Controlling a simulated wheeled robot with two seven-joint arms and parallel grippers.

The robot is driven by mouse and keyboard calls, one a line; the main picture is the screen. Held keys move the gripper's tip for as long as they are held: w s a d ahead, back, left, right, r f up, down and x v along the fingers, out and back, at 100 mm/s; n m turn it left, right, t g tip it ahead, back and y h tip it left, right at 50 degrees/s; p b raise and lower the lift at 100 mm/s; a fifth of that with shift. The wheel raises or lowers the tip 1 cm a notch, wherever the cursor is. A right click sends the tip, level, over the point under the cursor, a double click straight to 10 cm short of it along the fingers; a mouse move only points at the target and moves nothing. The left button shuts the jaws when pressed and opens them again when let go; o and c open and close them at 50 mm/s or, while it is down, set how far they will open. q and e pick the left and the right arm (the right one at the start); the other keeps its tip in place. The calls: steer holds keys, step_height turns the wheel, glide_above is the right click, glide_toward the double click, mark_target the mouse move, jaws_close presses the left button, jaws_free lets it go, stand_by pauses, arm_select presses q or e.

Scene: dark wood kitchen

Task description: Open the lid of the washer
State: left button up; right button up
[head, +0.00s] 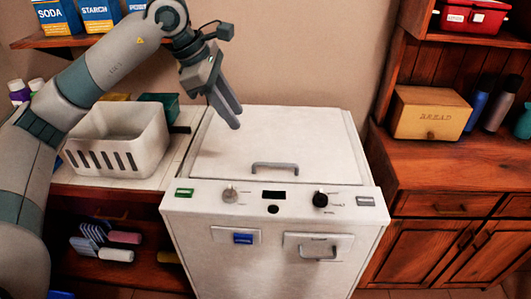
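The white washer (210,240) stands in the middle of the head view. Its lid (290,136) on top lies flat and closed, with a grey bar handle (275,167) near the lid's front edge. The front panel holds knobs, a small dark display and buttons. My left gripper (228,117) hangs over the left part of the lid, pointing down, behind and to the left of the handle. It holds nothing. Its fingers overlap in this view, so their gap is unclear. My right gripper is not in view.
A white slotted basket (118,140) stands on the counter left of the washer. A shelf (50,41) with soda and starch boxes is above it. On the right, a wooden cabinet (440,168) holds a bread box (430,113) and bottles.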

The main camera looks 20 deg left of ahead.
mark_target(267, 163)
arm_select(q)
steer(key=shift+f, duration=0.1)
